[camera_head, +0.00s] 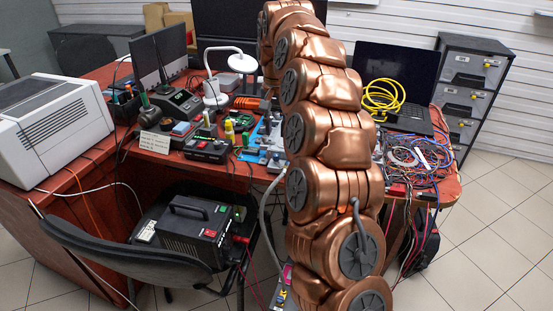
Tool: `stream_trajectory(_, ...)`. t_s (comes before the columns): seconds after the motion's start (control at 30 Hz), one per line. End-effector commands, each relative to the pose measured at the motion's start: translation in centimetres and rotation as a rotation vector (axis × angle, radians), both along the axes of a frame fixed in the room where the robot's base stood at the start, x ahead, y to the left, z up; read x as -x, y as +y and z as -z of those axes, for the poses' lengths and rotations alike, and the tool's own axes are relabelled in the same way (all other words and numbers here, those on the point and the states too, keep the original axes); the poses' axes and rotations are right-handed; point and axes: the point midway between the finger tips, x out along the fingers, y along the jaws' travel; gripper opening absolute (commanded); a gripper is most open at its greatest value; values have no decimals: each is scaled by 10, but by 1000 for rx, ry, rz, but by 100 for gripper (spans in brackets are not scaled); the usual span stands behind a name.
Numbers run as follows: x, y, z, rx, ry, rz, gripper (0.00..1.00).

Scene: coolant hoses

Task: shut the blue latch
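I cannot make out a blue latch for certain. A flat blue piece (254,137) with grey metal parts on it lies on the red desk, just left of my copper arm. My arm covers its right side and may hide a latch there. My arm rises from the bottom through the middle of the head view to the top edge. I cannot make out my gripper; the arm's own links hide its far end.
The red desk (222,176) holds a small black device (209,150), monitors, a yellow cable coil (383,97) and tangled wires (416,158). A chair (120,262) bearing a black power unit (200,232) stands at front left. Tiled floor (492,225) is open at right.

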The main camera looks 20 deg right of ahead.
Motion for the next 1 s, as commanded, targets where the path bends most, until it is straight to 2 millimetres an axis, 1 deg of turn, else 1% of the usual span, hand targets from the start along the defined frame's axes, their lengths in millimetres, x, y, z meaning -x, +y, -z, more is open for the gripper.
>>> stream_trajectory(0.03,0,0,10,-1,-1,38,31)
stream_trajectory(0.2,1,0,12,-3,3,118,31)
stream_trajectory(0.33,1,0,13,-2,4,123,31)
stream_trajectory(0.47,1,0,21,-1,1,122,31)
stream_trajectory(0.67,2,1,42,-2,6,120,31)
stream_trajectory(0.9,2,0,75,-2,6,120,31)
stream_trajectory(1.0,1,0,83,-1,1,120,31)
